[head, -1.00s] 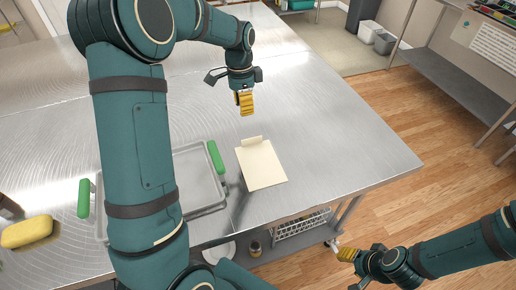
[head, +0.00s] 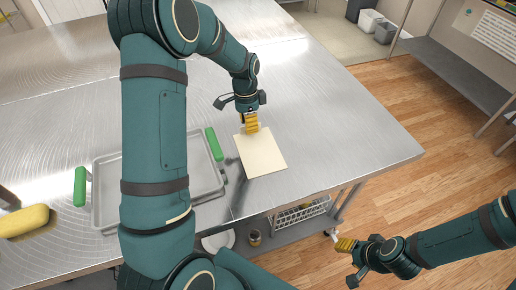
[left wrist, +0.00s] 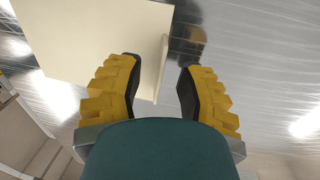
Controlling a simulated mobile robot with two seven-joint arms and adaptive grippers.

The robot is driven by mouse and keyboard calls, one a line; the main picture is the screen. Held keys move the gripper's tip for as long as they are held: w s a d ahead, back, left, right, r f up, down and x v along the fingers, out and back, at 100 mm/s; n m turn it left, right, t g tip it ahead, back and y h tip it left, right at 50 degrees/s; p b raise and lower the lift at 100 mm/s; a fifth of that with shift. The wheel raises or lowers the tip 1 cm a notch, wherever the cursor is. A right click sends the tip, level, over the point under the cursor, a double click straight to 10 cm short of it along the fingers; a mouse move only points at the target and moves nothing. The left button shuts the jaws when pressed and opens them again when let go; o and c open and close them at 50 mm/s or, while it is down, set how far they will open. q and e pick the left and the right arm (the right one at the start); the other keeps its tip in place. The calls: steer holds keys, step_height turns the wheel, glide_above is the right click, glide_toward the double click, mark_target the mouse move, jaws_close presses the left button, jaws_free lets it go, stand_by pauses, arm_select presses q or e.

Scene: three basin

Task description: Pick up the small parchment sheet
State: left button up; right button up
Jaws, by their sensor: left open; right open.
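The small parchment sheet (head: 262,156) is a cream rectangle lying on the steel table, right of the tray. In the left wrist view the sheet (left wrist: 95,35) fills the upper left, and a raised lip on its edge stands between my fingertips. My left gripper (head: 251,124) is at the sheet's far edge, with yellow fingers hiding part of that edge. In the left wrist view my left gripper (left wrist: 158,85) is open, its fingers either side of the lip, with no clear contact. My right gripper (head: 341,240) is open and empty, off the table at the lower right, over the floor.
A metal tray (head: 104,190) with green handles (head: 214,144) lies left of the sheet, partly hidden by my left arm. A yellow sponge-like block (head: 25,221) lies at the far left. The steel table (head: 340,130) is clear right of the sheet.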

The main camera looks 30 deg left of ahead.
arm_select(q)
steer(key=shift+s+f, duration=0.1)
steer(key=shift+f, duration=0.65)
jaws_close()
